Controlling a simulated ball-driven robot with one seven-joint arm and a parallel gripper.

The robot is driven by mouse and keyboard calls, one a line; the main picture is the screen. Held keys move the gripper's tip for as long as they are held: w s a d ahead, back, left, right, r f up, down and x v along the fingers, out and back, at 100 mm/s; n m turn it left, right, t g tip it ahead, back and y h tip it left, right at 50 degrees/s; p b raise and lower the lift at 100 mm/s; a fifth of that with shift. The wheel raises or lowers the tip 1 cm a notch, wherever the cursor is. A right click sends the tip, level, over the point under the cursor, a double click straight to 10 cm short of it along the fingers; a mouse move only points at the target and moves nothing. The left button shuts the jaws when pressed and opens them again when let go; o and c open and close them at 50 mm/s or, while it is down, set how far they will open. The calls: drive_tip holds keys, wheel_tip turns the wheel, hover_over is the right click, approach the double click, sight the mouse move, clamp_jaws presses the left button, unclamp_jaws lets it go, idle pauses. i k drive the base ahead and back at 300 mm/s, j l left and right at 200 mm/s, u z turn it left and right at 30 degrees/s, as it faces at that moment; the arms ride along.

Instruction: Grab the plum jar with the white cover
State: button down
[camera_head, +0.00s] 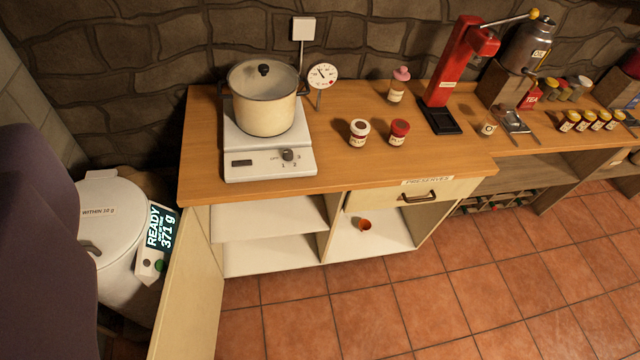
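A small jar with a white cover (359,133) stands upright on the wooden counter, right of the hot plate. Its contents look dark red around a pale label that is too small to read, so I cannot confirm plum. A similar jar with a red lid (398,133) stands just right of it, with a small gap between them. A third jar with a pink cloth-like top (396,88) stands farther back near the wall. My gripper is not visible in this view.
A cream pot (264,105) sits on a white hot plate (270,162) left of the jars. A dial (322,75) stands behind. A red press (461,65) and several jars (587,121) are to the right. The wooden counter (345,178) is clear in front of the jars.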

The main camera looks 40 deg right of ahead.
sight(360, 128)
drive_tip(key=i+l, duration=0.25)
drive_tip(key=l, duration=0.15)
drive_tip(key=i+l, duration=0.2)
drive_tip(key=l, duration=0.25)
drive_tip(key=i+l, duration=0.25)
drive_tip(key=l, duration=0.15)
drive_tip(key=i+l, duration=0.2)
drive_tip(key=l, duration=0.25)
drive_tip(key=i+l, duration=0.25)
drive_tip(key=l, duration=0.15)
drive_tip(key=i+l, duration=0.2)
drive_tip(key=l, duration=0.2)
drive_tip(key=i+l, duration=0.25)
drive_tip(key=l, duration=0.2)
